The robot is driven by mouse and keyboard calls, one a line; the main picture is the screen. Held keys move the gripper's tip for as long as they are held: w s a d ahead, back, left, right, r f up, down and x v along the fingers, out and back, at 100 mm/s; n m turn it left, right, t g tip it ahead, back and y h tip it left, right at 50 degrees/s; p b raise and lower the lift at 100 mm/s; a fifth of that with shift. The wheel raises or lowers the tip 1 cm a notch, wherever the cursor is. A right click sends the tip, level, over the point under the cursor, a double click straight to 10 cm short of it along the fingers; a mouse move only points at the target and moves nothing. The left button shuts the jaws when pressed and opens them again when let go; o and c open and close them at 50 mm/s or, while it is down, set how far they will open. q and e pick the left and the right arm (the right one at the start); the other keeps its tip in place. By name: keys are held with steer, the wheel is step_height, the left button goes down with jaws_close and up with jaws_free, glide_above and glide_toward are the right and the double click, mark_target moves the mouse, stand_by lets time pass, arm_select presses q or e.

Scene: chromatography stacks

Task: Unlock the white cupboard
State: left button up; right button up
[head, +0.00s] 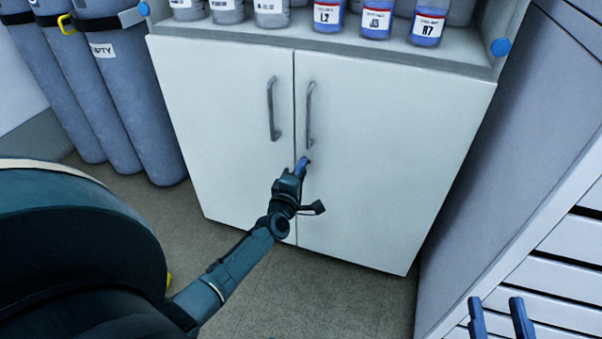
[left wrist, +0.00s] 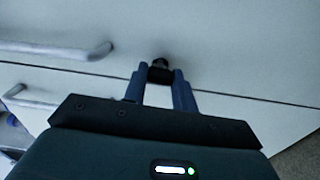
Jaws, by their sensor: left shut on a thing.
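The white cupboard (head: 400,150) has two closed doors with a vertical grey handle on each, and its door surface also fills much of the left wrist view (left wrist: 235,45). My left gripper (head: 303,165) is at the right door, just below that door's handle and close to the seam. In the left wrist view its two blue fingers (left wrist: 160,82) are shut on a small dark lock part (left wrist: 159,66) at the door face. I cannot tell whether that part is a key or a knob. My right gripper (head: 501,318) is open and empty at the bottom right.
Labelled bottles (head: 376,20) stand on the shelf above the cupboard. Grey gas cylinders (head: 125,100) stand to the left. A white unit with slatted drawers (head: 560,235) is on the right. The floor (head: 340,290) before the cupboard is clear.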

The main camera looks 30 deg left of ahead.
arm_select(q)
steer(key=shift+o, duration=0.2)
steer(key=shift+n, duration=0.4)
arm_select(e)
steer(key=shift+r, duration=0.25)
arm_select(q)
steer(key=o, duration=1)
steer(key=shift+c, duration=0.2)
arm_select(e)
steer(key=shift+f, duration=0.3)
arm_select(q)
steer(key=p+v, duration=0.3)
steer(key=v, duration=1)
arm_select(e)
steer(key=shift+s+d+n, duration=0.2)
steer(key=shift+d+n, duration=0.1)
steer(key=shift+n, duration=0.1)
arm_select(q)
steer(key=shift+d, duration=0.1)
